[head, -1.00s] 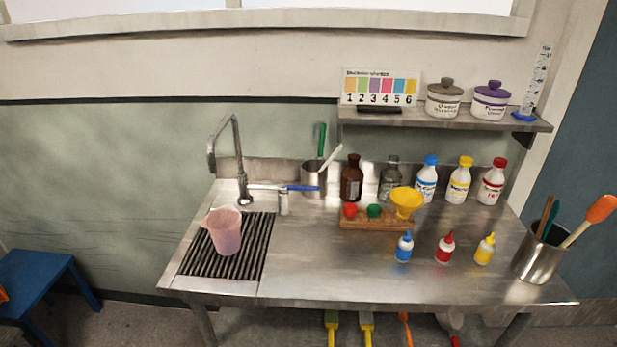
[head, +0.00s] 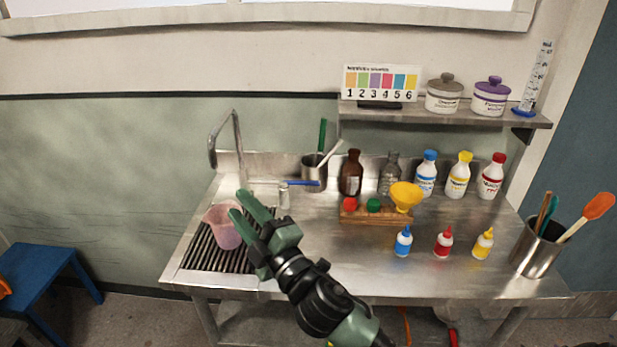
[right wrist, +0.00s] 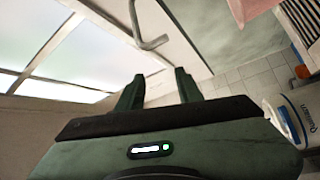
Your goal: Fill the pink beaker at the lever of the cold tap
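The tap's grey gooseneck spout (head: 238,140) rises behind the beaker. A blue lever (head: 303,184) sticks out to the right at the tap's base. My right gripper (head: 236,202) is open and empty, its fingers apart just right of the beaker's rim. In the right wrist view the fingers (right wrist: 157,85) are apart, with a pink edge (right wrist: 252,9) at the top. My left gripper is not in view.
A wooden rack (head: 375,214) with a yellow funnel (head: 405,195), bottles and small squeeze bottles fills the bench's middle and right. A blue stool (head: 40,270) stands at left.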

